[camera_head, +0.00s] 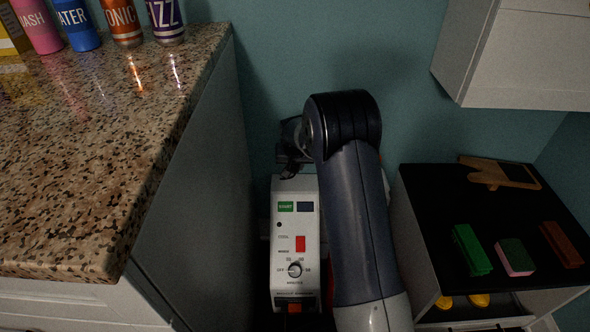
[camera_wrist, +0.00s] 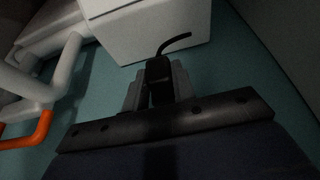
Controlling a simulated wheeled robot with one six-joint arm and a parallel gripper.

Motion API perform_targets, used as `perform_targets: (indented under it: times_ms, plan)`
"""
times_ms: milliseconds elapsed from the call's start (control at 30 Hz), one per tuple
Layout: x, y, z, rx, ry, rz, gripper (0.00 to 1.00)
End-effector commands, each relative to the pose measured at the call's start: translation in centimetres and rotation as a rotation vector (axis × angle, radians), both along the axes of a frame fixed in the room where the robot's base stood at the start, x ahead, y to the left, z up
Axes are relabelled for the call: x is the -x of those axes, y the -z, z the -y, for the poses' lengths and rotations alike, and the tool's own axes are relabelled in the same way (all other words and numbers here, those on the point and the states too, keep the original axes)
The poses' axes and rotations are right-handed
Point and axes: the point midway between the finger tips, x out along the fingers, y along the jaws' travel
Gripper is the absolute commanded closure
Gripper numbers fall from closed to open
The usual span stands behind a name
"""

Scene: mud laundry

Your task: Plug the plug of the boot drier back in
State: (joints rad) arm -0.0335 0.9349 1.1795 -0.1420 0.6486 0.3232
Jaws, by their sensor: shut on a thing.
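The boot drier (camera_head: 283,240) is a white box with a green START label, a red switch and a dial. It stands in the gap right of the counter. In the wrist view, a white box side (camera_wrist: 150,28) shows at the top, probably the drier. My gripper (camera_wrist: 160,84) is shut on the black plug (camera_wrist: 157,68), whose short stretch of black cord (camera_wrist: 176,42) curves up and right. In the head view, my gripper (camera_head: 290,165) is dim and partly hidden by my arm, near the teal wall above the drier. I see no socket in either view.
A speckled counter (camera_head: 110,130) with several bottles is at left. A white cabinet (camera_head: 515,50) hangs upper right. A low black-topped unit (camera_head: 430,200) at right holds brushes and sponges. White tubes (camera_wrist: 65,65) with an orange end (camera_wrist: 35,135) are at left in the wrist view.

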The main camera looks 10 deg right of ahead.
Motion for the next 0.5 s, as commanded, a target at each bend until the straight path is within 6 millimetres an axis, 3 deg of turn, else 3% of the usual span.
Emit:
perform_targets:
  times_ms: [33, 67, 100, 500]
  plan:
    - [-0.1, -2.3, 0.0, 0.0, 0.001, 0.005, 0.98]
    - [-0.1, -3.0, 0.0, -0.001, 0.001, 0.004, 0.98]
    - [0.9, -2.0, -0.2, 0.0, -0.001, -0.002, 0.98]
    - [9.3, -1.9, -1.9, 0.001, -0.004, -0.001, 0.98]
